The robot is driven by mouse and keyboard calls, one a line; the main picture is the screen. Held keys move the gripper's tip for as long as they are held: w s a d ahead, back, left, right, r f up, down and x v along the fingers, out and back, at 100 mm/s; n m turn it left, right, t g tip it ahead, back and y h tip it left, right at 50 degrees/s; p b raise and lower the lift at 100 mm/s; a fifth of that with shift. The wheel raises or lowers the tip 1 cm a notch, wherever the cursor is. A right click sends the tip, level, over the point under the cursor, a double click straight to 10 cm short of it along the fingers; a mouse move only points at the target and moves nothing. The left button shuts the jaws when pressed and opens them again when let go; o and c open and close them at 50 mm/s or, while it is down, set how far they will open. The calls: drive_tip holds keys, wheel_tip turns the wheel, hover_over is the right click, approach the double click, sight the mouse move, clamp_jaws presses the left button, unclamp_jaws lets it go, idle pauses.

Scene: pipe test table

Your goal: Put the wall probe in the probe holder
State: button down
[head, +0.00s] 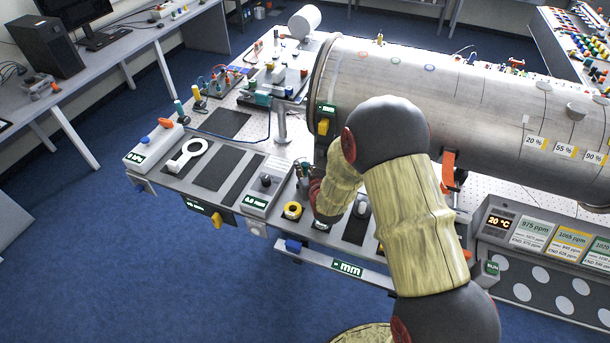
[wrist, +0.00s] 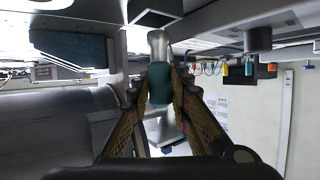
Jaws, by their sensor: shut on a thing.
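The wall probe, a teal grip with a silver metal end (wrist: 158,46), is between the two fingers of my gripper (wrist: 160,88) in the wrist view. The fingers are shut on its teal part, and the silver end points away from my palm. In the head view, my gripper (head: 304,180) is low over the front of the table, left of the big pipe's near side and mostly hidden by my own arm. I cannot make out which fitting is the probe holder. A dark block (wrist: 155,18) lies beyond the silver end; I cannot tell whether they touch.
The large metal pipe (head: 455,95) lies across the table behind my arm. A grey box with a green display (head: 265,190), a yellow-ringed knob (head: 292,210) and a white ring tool (head: 187,155) sit nearby. A "- mm" display (head: 347,268) is on the front rail.

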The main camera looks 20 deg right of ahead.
sight(305, 175)
drive_tip(key=shift+w+d+f, duration=0.1)
drive_tip(key=shift+w+f, duration=0.15)
drive_tip(key=shift+f, duration=0.05)
drive_tip(key=shift+w+f, duration=0.15)
drive_tip(key=shift+f, duration=1.5)
drive_tip(key=shift+f+b, duration=0.2)
drive_tip(key=shift+b, duration=0.1)
drive_tip(key=c, duration=1.7)
unclamp_jaws()
drive_tip(key=shift+o, duration=0.3)
drive_tip(key=shift+r, duration=0.1)
